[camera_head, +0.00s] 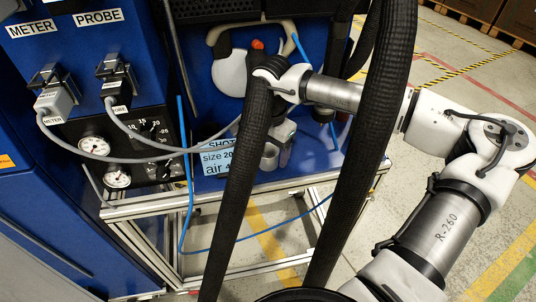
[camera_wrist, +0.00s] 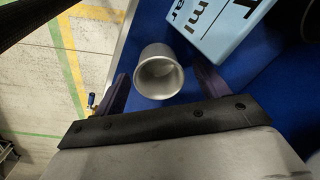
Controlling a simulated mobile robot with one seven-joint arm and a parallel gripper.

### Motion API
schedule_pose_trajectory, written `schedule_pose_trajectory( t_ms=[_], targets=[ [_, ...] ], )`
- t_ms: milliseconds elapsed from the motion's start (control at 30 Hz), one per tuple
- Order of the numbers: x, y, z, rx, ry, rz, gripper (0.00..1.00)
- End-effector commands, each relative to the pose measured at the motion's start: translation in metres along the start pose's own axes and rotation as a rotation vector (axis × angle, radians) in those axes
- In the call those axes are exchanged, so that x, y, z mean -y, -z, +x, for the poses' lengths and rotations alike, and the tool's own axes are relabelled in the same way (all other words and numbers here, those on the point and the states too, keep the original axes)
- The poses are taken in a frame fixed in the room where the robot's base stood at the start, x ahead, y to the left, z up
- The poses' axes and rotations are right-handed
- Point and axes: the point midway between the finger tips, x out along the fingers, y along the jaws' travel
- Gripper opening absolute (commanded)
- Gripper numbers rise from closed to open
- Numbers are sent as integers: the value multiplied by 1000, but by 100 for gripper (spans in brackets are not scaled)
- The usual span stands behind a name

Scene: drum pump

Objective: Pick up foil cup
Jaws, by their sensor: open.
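The foil cup (camera_wrist: 158,78) is a small silver-grey cup with its open mouth facing the wrist camera. In the wrist view my gripper (camera_wrist: 160,85) is open, with one dark finger on each side of the cup. A gap shows at the right finger; I cannot tell whether the left one touches. In the head view the cup (camera_head: 269,158) stands on the blue bench surface below my wrist.
A light blue sign (camera_head: 219,160) with black text stands just left of the cup. Black corrugated hoses (camera_head: 243,190) hang in front. A blue cabinet (camera_head: 85,60) with METER and PROBE plugs and gauges is at left. The bench has an aluminium frame edge (camera_head: 150,208).

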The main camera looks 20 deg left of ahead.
Motion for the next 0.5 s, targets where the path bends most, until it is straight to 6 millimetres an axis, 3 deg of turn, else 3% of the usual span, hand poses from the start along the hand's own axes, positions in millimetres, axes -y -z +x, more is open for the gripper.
schedule_pose_trajectory(
  t_ms=[100,333,500],
  targets=[
    [0,0,10,2,1,0,74],
    [0,0,12,0,1,1,74],
    [0,0,12,0,1,1,53]
  ],
)
